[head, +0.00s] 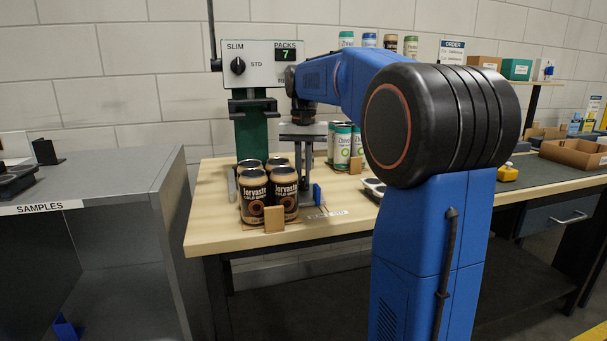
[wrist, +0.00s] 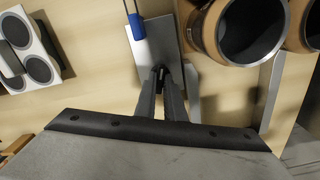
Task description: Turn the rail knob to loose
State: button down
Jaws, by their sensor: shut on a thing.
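My gripper (wrist: 161,76) points down at the table, its two fingers nearly together in the wrist view. Between the fingertips is a small dark piece (wrist: 161,71), apparently the rail knob; the fingers hide most of it. It sits over a grey metal plate (wrist: 160,38). The knob's loose or tight setting cannot be read.
Brown cans (head: 254,198) stand close to the left of my gripper, and white-green cans (head: 342,146) stand behind it to the right. A panel with a SLIM/STD dial (head: 238,65) and a PACKS display reading 7 (head: 286,54) rises behind. A grey samples bench (head: 110,180) is at left.

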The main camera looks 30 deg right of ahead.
aim_at(304, 178)
jog(key=n, duration=0.4)
jog(key=shift+n, duration=2.2)
jog(key=c, duration=1.8)
grip_release()
jog(key=shift+c, duration=0.2)
notch_tip(304, 178, up, 17)
jog(key=shift+r, duration=0.2)
jog(key=shift+s, duration=0.1)
